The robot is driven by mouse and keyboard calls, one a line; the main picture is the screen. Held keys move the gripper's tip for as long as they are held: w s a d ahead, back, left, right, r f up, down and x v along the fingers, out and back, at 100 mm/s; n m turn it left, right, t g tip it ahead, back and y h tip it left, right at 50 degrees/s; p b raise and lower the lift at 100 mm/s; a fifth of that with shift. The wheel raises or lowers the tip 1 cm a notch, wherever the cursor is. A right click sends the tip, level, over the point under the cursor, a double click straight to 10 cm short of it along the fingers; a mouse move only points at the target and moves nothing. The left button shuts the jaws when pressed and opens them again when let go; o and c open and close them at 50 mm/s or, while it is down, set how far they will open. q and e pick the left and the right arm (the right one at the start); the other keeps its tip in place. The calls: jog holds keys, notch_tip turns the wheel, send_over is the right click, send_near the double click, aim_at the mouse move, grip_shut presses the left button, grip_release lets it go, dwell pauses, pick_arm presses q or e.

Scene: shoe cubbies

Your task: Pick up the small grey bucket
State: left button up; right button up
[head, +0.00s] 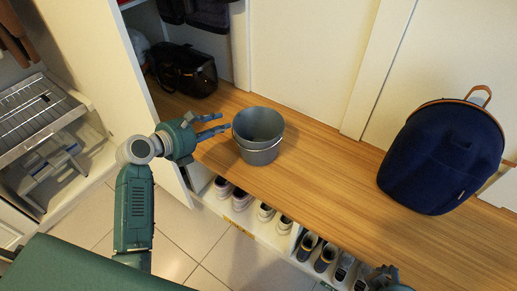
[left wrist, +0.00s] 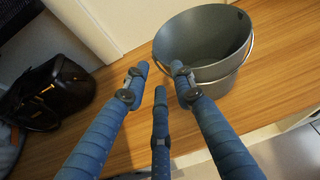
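The small grey bucket (head: 258,140) stands upright on the wooden bench top, with a thin wire handle hanging around its side. It also shows in the left wrist view (left wrist: 205,45), open at the top and empty as far as I can see. My left gripper (head: 226,124) is just left of the bucket in the head view, its fingers spread and pointing at it. In the left wrist view the open fingers (left wrist: 158,82) have nothing between them, and the right-hand finger is close to the bucket's wall; I cannot tell whether it touches. My right gripper (head: 388,278) shows only partly at the bottom edge.
The wooden bench (head: 330,185) is clear between the bucket and a dark blue backpack (head: 440,155) on the right. A black handbag (head: 183,70) sits at the back left. Several shoes fill the cubbies below. A white panel (head: 115,75) stands left of the bench.

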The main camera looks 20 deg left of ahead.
aim_at(239, 115)
pick_arm(q)
jog(key=b+x, duration=0.3)
jog(key=x, duration=0.7)
jog(key=shift+w+f+b, duration=0.1)
jog(key=shift+f+b, duration=0.05)
jog(key=shift+b, duration=0.2)
jog(key=shift+w, duration=0.2)
grip_shut()
pick_arm(e)
jog(key=w+a+r+t+y, duration=0.1)
jog(key=w+a+r+t, duration=0.2)
jog(key=w, duration=0.6)
jog(key=w+a+r+t+y, duration=0.1)
jog(key=w+a+r+t, duration=0.2)
jog(key=w+r+t, duration=0.4)
jog(key=shift+w+r+n+y, duration=0.35)
jog(key=shift+w+r, duration=0.5)
jog(key=shift+r, duration=0.45)
jog(key=shift+a, duration=0.1)
